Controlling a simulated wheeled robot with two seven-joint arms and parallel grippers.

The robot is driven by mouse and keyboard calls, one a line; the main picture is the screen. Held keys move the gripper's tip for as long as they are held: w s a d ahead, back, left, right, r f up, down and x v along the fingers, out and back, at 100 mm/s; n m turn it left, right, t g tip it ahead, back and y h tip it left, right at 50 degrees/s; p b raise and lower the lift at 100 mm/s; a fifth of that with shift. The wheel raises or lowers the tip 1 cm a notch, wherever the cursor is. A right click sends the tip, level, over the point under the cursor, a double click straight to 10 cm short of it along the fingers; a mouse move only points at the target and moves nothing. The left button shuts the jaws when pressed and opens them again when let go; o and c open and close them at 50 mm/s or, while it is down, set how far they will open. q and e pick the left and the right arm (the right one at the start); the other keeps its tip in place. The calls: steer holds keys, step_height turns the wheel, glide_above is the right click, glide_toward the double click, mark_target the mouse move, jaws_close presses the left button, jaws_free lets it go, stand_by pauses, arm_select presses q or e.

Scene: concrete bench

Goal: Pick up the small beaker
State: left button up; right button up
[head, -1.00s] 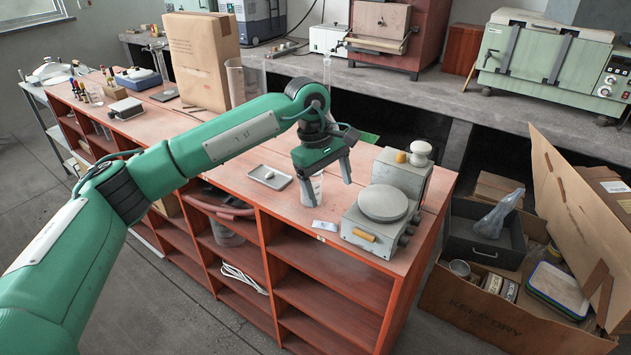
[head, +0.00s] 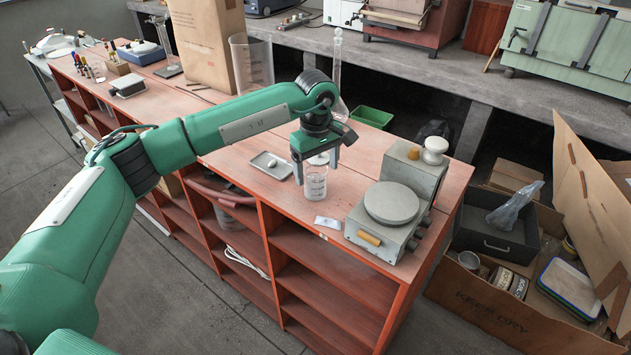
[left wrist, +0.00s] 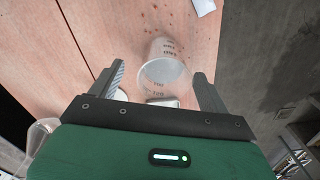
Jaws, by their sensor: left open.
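The small beaker (head: 316,184) is clear glass with dark markings and stands upright on the red-brown bench top. My left gripper (head: 317,168) is open, with its fingers pointing down just above and behind the beaker in the head view. In the left wrist view the beaker (left wrist: 164,70) shows between the two spread fingers (left wrist: 160,88), nearer the right one, and nothing is gripped. My right gripper is not in view.
A grey balance (head: 390,204) stands right of the beaker, and a white card (head: 327,222) lies in front. A small grey tray (head: 271,166) is at left. A large cylinder (head: 251,64), a tall glass flask (head: 337,72) and a green bin (head: 372,117) stand behind.

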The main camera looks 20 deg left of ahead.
mark_target(315, 182)
arm_select(q)
steer(key=shift+s+f, duration=0.15)
steer(key=shift+f, duration=0.3)
steer(key=f, duration=0.1)
steer(key=f+p, duration=0.1)
steer(key=f, duration=0.1)
steer(key=shift+a+f, duration=0.25)
steer(key=shift+f, duration=0.4)
steer(key=c, duration=1)
steer(key=shift+c, duration=0.7)
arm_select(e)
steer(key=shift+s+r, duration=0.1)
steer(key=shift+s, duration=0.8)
arm_select(q)
steer(key=shift+r, duration=0.15)
